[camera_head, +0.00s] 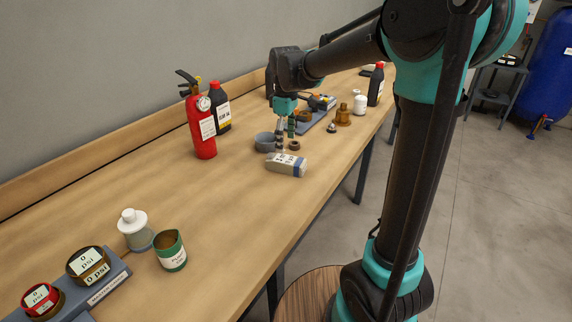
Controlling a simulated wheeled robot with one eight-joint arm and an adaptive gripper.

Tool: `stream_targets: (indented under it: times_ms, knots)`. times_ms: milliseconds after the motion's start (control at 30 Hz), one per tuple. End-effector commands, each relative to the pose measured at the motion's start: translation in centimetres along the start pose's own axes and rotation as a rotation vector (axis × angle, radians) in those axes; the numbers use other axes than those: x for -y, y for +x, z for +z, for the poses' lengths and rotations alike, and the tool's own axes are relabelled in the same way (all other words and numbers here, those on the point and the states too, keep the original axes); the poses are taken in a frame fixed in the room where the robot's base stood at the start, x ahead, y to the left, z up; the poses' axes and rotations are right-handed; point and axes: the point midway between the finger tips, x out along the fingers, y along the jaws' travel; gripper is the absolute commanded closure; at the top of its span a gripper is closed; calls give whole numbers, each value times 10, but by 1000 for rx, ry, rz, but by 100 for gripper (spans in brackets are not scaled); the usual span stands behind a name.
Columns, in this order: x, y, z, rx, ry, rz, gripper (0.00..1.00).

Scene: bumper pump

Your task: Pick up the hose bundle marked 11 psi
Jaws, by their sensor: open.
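I cannot make out any label reading 11 psi in the head view. Two round items with white labels reading 0 psi, one brown (88,263) and one red (41,297), sit on a grey holder (108,288) at the near left. My gripper (285,141) is open and points down over the middle of the workbench. A grey bowl (264,142) is just left of its fingers, and a small brown ring (294,146) is beside them on the right. I cannot tell whether the fingers touch either one.
A pale labelled container (287,165) lies in front of the gripper on the workbench (205,213). A red fire extinguisher (201,127) and black bottle (221,112) stand by the wall. A white bottle (132,229) and green can (171,254) stand nearer. Several items crowd the far end.

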Motion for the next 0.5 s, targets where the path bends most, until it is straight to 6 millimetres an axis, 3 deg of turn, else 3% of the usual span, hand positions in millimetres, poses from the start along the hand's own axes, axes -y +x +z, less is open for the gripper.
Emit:
stream_targets:
  times_ms: [100,367,500]
  knots:
    - [0,18,0,0,0,0,26]
    - [0,35,0,0,1,0,26]
    - [1,54,1,0,1,0,26]
